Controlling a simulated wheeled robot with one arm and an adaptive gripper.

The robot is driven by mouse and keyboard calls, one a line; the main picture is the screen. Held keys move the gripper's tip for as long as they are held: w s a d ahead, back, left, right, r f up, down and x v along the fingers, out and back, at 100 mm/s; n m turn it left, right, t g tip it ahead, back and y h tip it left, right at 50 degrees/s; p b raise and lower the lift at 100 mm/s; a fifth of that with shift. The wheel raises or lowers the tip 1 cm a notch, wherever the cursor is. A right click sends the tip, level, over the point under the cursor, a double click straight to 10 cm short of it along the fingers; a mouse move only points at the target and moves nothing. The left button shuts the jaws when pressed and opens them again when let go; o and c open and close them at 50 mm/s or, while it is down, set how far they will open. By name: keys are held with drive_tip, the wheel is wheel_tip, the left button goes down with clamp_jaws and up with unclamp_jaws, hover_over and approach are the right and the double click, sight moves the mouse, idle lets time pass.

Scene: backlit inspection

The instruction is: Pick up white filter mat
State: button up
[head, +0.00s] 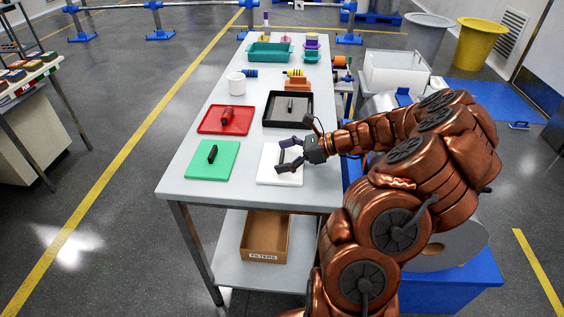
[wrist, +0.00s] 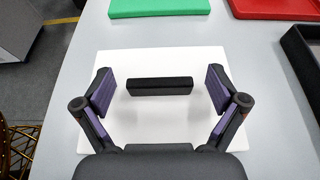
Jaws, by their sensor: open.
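The white filter mat (head: 267,170) lies flat on the grey table at its near right part, in front of the black tray. In the wrist view the mat (wrist: 160,65) fills the middle, with a black bar-shaped piece (wrist: 160,86) on it. My gripper (head: 283,155) is over the mat in the head view and hides part of it. In the wrist view my gripper (wrist: 160,90) is open, its purple-padded fingers on either side of the black bar with gaps at both ends. Whether the fingertips touch the mat, I cannot tell.
A green mat (head: 211,172) with a black piece lies to the left. A red tray (head: 204,127) and a black tray (head: 307,122) lie behind. A white cup (head: 236,85), a teal bin (head: 256,54) and small items stand farther back. A cardboard box (head: 246,240) sits on the shelf below.

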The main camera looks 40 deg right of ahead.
drive_tip(key=shift+c, duration=0.4)
drive_tip(key=c, duration=1.2)
drive_tip(key=shift+r, duration=0.15)
